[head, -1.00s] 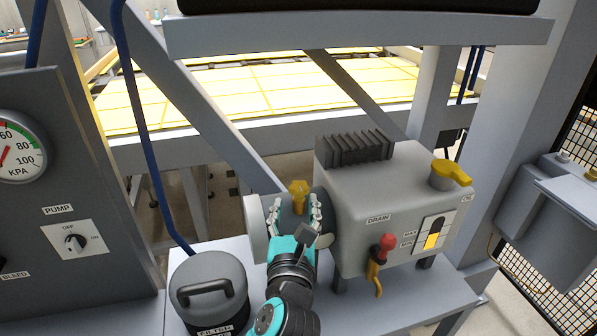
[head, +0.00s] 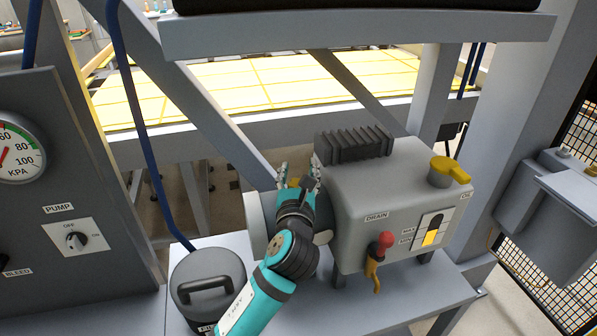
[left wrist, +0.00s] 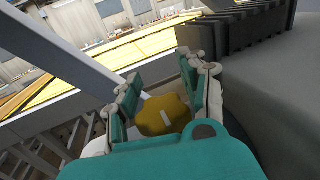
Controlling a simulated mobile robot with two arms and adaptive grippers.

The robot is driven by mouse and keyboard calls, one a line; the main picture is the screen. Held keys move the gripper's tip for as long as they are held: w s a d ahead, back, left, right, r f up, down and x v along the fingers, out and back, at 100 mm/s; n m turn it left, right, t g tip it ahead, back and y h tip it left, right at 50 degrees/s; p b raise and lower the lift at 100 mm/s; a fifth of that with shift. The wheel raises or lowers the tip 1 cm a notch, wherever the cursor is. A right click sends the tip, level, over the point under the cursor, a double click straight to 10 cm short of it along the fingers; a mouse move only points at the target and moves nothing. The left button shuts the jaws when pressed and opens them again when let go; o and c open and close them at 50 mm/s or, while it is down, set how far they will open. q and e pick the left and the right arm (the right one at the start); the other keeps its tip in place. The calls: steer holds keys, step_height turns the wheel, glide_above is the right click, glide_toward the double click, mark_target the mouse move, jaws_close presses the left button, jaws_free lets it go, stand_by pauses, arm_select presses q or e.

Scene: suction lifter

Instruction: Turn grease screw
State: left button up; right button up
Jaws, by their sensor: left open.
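The grease screw is a yellow lobed knob (left wrist: 162,115) on top of the grey motor-like part left of the pump housing. In the head view only a small bit of the yellow screw (head: 293,182) shows behind my gripper. My left gripper (head: 300,175) is open, its fingers pointing away from me over the screw. In the left wrist view my left gripper (left wrist: 160,85) has one finger on each side of the screw; I cannot tell whether they touch it. My right gripper is not in view.
The grey pump housing (head: 390,205) stands close to the right, with dark fins (head: 352,146), a yellow oil cap (head: 449,172) and a red-tipped drain valve (head: 384,242). A filter canister (head: 208,283) stands at front left. A diagonal beam (head: 200,105) passes behind the gripper.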

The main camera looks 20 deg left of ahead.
arm_select(q)
steer(key=c, duration=0.4)
steer(key=shift+w, duration=0.1)
jaws_close()
steer(key=shift+f, duration=0.1)
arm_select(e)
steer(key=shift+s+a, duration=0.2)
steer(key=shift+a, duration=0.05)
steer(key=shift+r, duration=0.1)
